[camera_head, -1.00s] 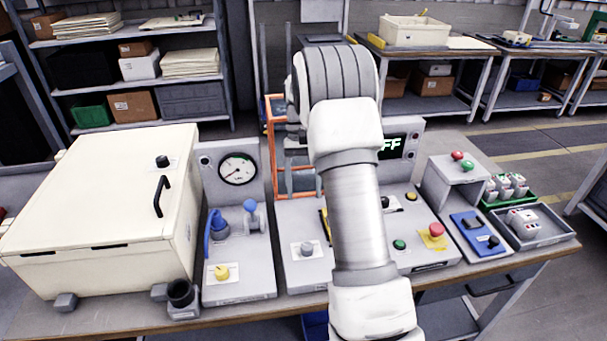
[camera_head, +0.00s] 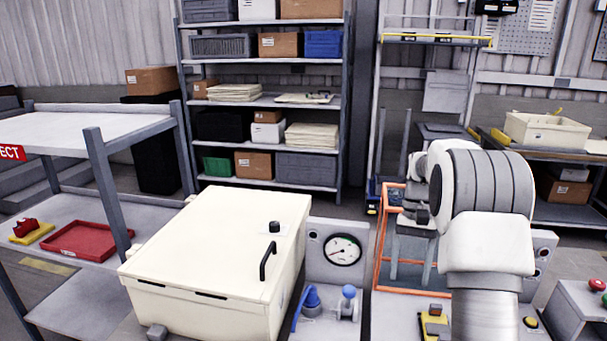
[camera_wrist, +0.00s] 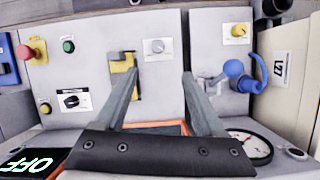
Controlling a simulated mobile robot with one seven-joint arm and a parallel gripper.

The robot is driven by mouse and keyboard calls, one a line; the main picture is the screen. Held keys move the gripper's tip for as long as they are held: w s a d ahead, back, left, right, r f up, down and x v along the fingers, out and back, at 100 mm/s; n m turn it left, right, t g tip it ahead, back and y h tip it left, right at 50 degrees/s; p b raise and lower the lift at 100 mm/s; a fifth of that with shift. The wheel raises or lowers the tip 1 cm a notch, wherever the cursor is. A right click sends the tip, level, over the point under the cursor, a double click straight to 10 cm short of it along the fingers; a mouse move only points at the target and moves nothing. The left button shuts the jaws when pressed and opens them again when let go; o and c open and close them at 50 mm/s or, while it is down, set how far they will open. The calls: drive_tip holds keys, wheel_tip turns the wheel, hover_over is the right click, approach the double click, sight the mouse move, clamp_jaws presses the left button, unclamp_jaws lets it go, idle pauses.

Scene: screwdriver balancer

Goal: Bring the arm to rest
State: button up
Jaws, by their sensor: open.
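My gripper (camera_head: 411,272) hangs from my white and grey arm at the right of the head view, fingers pointing down. In the wrist view my gripper (camera_wrist: 160,74) has its two grey fingers wide apart with nothing between them. The fingers are in front of a grey control panel (camera_wrist: 163,98) with a yellow and dark piece (camera_wrist: 127,78) beside the left finger. That yellow piece also shows in the head view (camera_head: 433,322), below the fingers. My arm hides part of the panels.
A cream box (camera_head: 215,255) with a black handle, a pressure gauge (camera_head: 342,250) and a blue valve (camera_head: 311,298) stand left of my arm. An orange frame (camera_head: 381,250) is around and behind my gripper. A shelf (camera_head: 262,101) stands at the back; a red tray (camera_head: 88,240) lies left.

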drive_tip(key=s+a+r+n+t+h, duration=0.15)
drive_tip(key=s+a+r+t, duration=0.25)
drive_tip(key=s+a+r, duration=0.55)
drive_tip(key=s+a+r+n+t, duration=0.1)
drive_tip(key=s+a+n+t, duration=0.1)
drive_tip(key=s, duration=0.5)
drive_tip(key=s+a+r+n+t, duration=0.1)
drive_tip(key=s+a+t, duration=0.1)
drive_tip(key=s, duration=0.6)
drive_tip(key=shift+s+a+n+t, duration=0.25)
drive_tip(key=shift+s+n+t, duration=0.1)
drive_tip(key=shift+t, duration=0.45)
drive_tip(key=c, duration=0.3)
drive_tip(key=shift+c, duration=0.2)
drive_tip(key=shift+d, duration=0.15)
